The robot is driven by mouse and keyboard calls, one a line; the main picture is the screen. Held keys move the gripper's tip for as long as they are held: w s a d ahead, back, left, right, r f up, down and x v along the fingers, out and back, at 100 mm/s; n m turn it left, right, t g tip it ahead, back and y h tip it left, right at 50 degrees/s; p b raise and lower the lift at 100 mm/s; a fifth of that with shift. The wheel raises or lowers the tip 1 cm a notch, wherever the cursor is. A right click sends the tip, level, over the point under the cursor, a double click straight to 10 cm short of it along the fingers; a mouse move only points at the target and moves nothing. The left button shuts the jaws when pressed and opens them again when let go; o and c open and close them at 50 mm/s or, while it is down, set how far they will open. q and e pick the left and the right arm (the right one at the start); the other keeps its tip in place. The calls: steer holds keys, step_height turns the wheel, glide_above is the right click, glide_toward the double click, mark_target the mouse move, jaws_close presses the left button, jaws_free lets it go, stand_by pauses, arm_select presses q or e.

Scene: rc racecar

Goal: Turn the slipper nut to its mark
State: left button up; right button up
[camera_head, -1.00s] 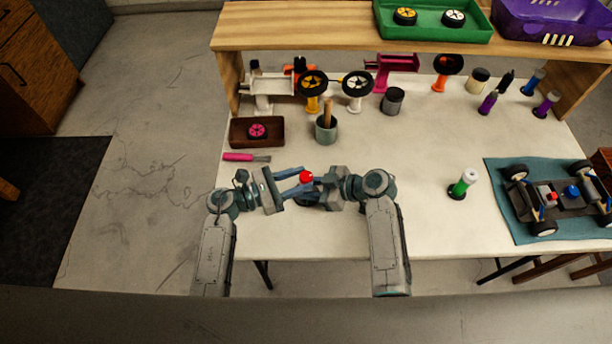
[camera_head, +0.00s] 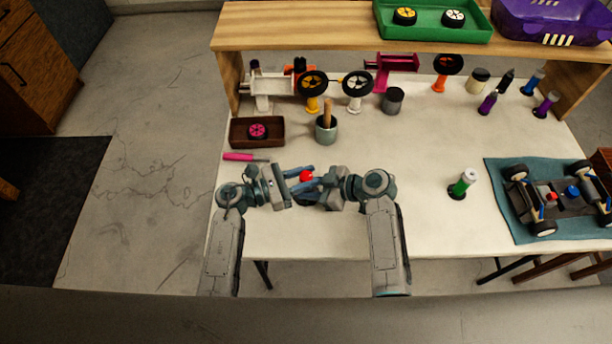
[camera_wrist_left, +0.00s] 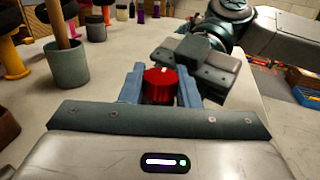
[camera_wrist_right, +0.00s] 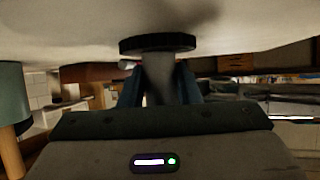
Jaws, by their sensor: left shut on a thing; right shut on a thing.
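The slipper nut is a red ribbed knob (camera_head: 306,176) above the front of the white table, between my two grippers. It also shows in the left wrist view (camera_wrist_left: 159,87), with a small pale mark on its top. My left gripper (camera_wrist_left: 160,92) is shut on the red nut, a finger at each side. My right gripper (camera_wrist_right: 158,85) is shut on a grey post (camera_wrist_right: 158,72) with a dark round disc (camera_wrist_right: 158,43) at its end, close to the table surface. In the head view, the grippers hide most of what is under the nut.
A grey cup (camera_head: 326,133) with a wooden handle and a brown tray (camera_head: 234,131) with a pink wheel stand behind the grippers. A pink-handled tool (camera_head: 238,157) lies left.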

arm_select(q)
steer(key=shift+g, duration=0.3)
steer(key=m+g+h, duration=0.1)
steer(key=m+g, duration=0.3)
steer(key=g, duration=0.2)
steer(key=shift+w, duration=0.1)
steer(key=shift+m+g+y, duration=0.7)
steer(key=shift+m+g, duration=1.6)
steer(key=shift+g, duration=1.3)
steer(key=o, duration=0.7)
steer(key=shift+v, duration=3.75)
